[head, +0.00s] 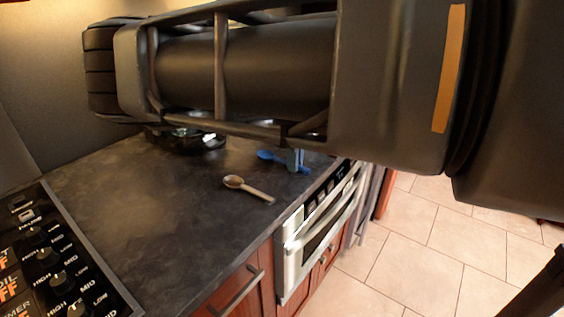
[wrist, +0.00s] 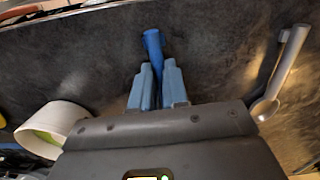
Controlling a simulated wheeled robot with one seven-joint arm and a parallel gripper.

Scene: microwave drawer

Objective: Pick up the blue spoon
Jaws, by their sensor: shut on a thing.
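The blue spoon (wrist: 153,42) shows in the wrist view with one end sticking out past my fingertips, over the dark countertop. My gripper (wrist: 156,78) has its two light blue fingers close together around the spoon, and its body hides the rest of the spoon. In the head view the blue spoon (head: 268,155) is at the counter's right side, beside my gripper's fingers (head: 295,160). My arm covers much of that view above it. I cannot tell whether the spoon is clear of the counter.
A beige spoon (head: 248,188) lies on the dark counter (head: 150,220), left of the blue one. A white bowl or cup (wrist: 55,125) with something green inside is at the wrist view's left. A microwave drawer (head: 320,225) is under the counter edge. A stove panel (head: 60,260) is at left.

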